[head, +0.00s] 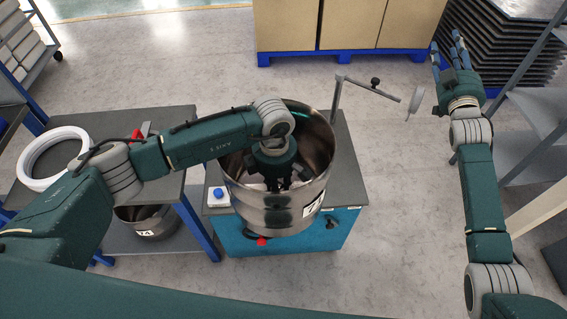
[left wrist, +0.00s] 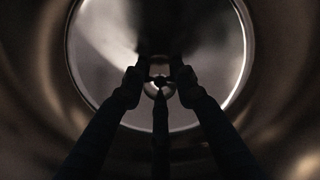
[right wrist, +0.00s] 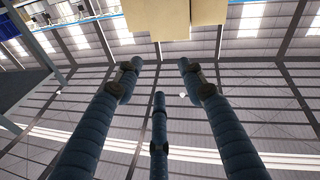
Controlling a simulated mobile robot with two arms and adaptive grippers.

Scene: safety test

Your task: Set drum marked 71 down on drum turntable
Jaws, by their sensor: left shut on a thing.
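A steel drum (head: 250,205) with a label on its side, which seems to read 71, is in the middle of the head view, over a teal cabinet with a grey top (head: 350,180). My left gripper (head: 277,184) reaches down inside the drum and is shut on it. The left wrist view shows the dark fingers (left wrist: 160,85) inside the round steel wall, around a small central part. The turntable is not seen clearly; the drum covers that spot. I cannot tell whether the drum touches a surface below. My right gripper (head: 448,62) is open and empty, off to the right.
A blue button box (head: 218,196) sits left of the drum. A thin metal arm (head: 372,90) with a disc stands behind it. A grey table (head: 175,125) with white rings (head: 52,150) is left; another drum (head: 148,222) is on its lower shelf. Shelving is at the right.

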